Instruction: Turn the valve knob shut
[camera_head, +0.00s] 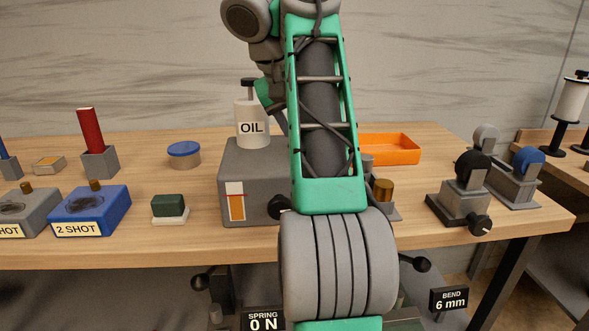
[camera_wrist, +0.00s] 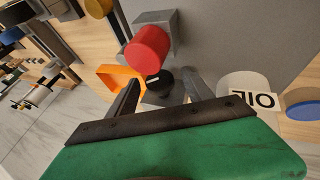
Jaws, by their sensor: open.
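A round red knob (camera_wrist: 148,50) on a grey block shows in the wrist view, just beyond my fingertips. A black round part (camera_wrist: 160,82) with a white mark shows behind it, between my fingers. I cannot tell for certain which of them is the valve knob. My gripper (camera_wrist: 162,79) is open, with a dark finger on each side and nothing held. Whether it touches anything is unclear. In the head view my gripper is hidden behind my green arm.
A grey box (camera_head: 252,170) carries an OIL bottle (camera_head: 252,125) and has a black knob (camera_head: 279,207) in front. An orange tray (camera_head: 391,150) lies behind at right. A brass-topped part (camera_head: 383,190) and a black-knobbed unit (camera_head: 465,205) stand at right.

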